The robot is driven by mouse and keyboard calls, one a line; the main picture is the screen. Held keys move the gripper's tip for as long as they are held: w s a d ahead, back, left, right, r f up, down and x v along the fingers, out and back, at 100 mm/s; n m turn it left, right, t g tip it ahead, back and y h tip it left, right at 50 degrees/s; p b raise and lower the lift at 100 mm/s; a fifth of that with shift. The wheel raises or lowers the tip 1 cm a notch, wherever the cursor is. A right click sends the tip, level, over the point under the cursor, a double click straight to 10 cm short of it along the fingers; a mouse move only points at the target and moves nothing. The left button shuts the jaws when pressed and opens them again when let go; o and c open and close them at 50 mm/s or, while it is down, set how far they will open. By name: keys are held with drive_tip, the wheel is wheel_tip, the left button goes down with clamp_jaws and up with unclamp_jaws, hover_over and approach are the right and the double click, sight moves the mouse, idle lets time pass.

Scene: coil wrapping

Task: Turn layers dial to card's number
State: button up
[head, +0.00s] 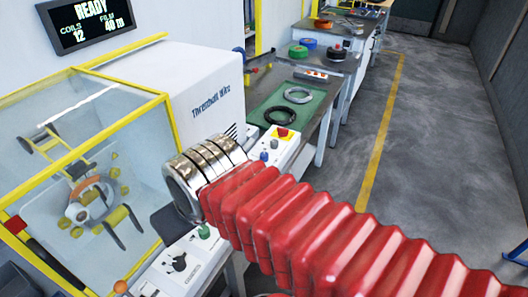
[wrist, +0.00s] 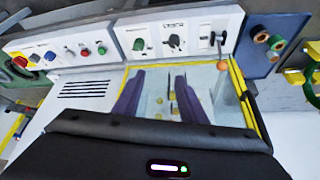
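A black dial (head: 180,262) with a pointer knob sits on the white control panel at the front of the wrapping machine. In the wrist view the dial (wrist: 173,42) is at the top, between a green button (wrist: 139,44) and a lever (wrist: 217,40). The markings around it are too small to read. My gripper (wrist: 158,78) shows two dark purple fingers, spread apart with nothing between them, below the dial in the picture and apart from it. In the head view my arm hides most of the gripper. I cannot make out a card with a number.
The yellow-framed clear enclosure (head: 70,150) holds a coil ring (head: 92,200). A display (head: 88,22) reads READY, coils 12, film 40. A second panel (head: 284,150) has red and blue knobs. Coils lie on a green mat (head: 262,100) beyond. The floor at right is clear.

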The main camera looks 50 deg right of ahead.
drive_tip(key=shift+o, duration=0.7)
drive_tip(key=shift+w+d+r, duration=0.3)
drive_tip(key=shift+w+d, duration=0.05)
drive_tip(key=shift+w, duration=0.15)
drive_tip(key=w+d+r+m+g, duration=0.2)
drive_tip(key=w+d+r+m, duration=0.15)
drive_tip(key=w+d, duration=0.4)
drive_tip(key=m+g, duration=0.3)
drive_tip(key=m, duration=0.8)
hover_over(264, 154)
wheel_tip(264, 154, down, 11)
drive_tip(key=shift+s+d, duration=0.1)
drive_tip(key=shift+s, duration=0.05)
drive_tip(key=shift+f, duration=0.1)
wheel_tip(264, 154, down, 14)
drive_tip(key=shift+r, duration=0.2)
drive_tip(key=shift+c, duration=0.3)
